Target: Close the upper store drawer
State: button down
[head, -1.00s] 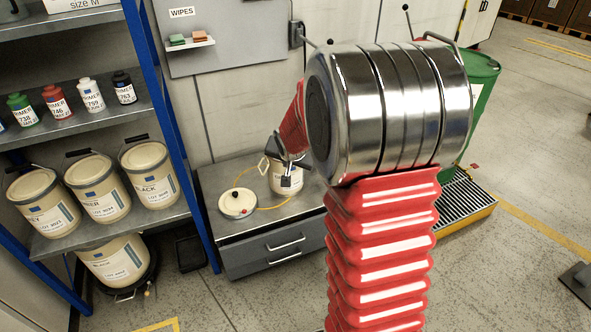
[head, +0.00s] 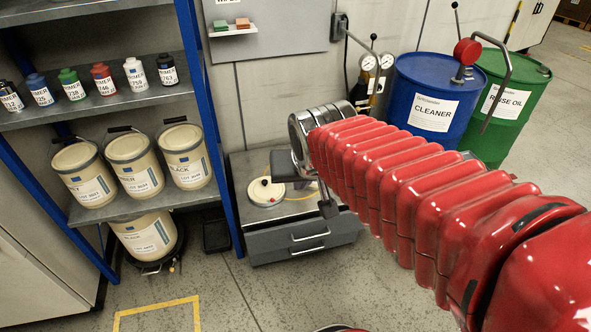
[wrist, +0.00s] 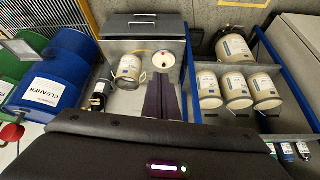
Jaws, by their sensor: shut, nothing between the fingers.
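The grey store cabinet (head: 255,244) stands low against the wall, left of the drums. Its front shows two bar handles, the upper one (head: 311,235) above the lower one (head: 308,249). The upper drawer's front (head: 275,238) lies close to the cabinet; I cannot tell whether a gap remains. In the wrist view the cabinet front and a handle (wrist: 143,17) show at the top, upside down. My gripper (wrist: 162,80) is shut and empty, above the cabinet top. In the head view my arm partly hides the cabinet's right side, and only dark parts of the gripper show.
On the cabinet top are a pail (wrist: 128,67) and a round lid (head: 265,191). Shelves with pails (head: 134,165) and primer bottles stand left. A blue cleaner drum (head: 430,110) and a green rinse oil drum (head: 515,105) stand right. Floor in front is clear.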

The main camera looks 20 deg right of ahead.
jog(key=s+a+n+y, duration=0.1)
jog(key=s+a+n, duration=0.2)
jog(key=s, duration=0.7)
jog(key=shift+s+a+r, duration=0.2)
jog(key=shift+a+r, duration=0.1)
jog(key=shift+a, duration=0.85)
